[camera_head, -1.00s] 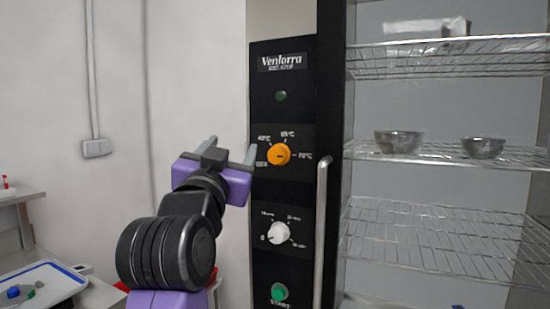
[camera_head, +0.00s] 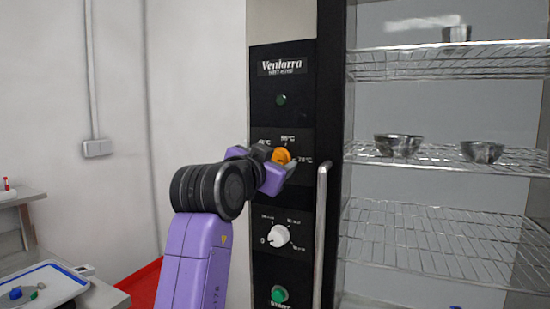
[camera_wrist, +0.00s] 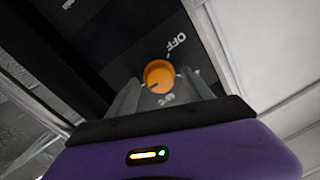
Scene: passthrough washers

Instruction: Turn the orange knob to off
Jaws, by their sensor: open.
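The orange knob (camera_head: 282,156) is on the black control panel, at the temperature dial. My gripper (camera_head: 277,161) is at the knob in the head view and hides the lower left of the dial. In the wrist view the orange knob (camera_wrist: 159,75) lies between the tips of the two open fingers of my gripper (camera_wrist: 160,80), with a gap seen on each side. A dark mark on the knob points to the lower left of that view, away from the OFF label (camera_wrist: 176,44) at its upper right. Whether a finger touches the knob is unclear.
A white knob (camera_head: 278,236) and a green start button (camera_head: 279,294) sit lower on the panel. A vertical metal handle (camera_head: 321,235) stands just right of it. Wire shelves (camera_head: 440,155) with metal bowls are further right. A tray (camera_head: 42,287) lies at lower left.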

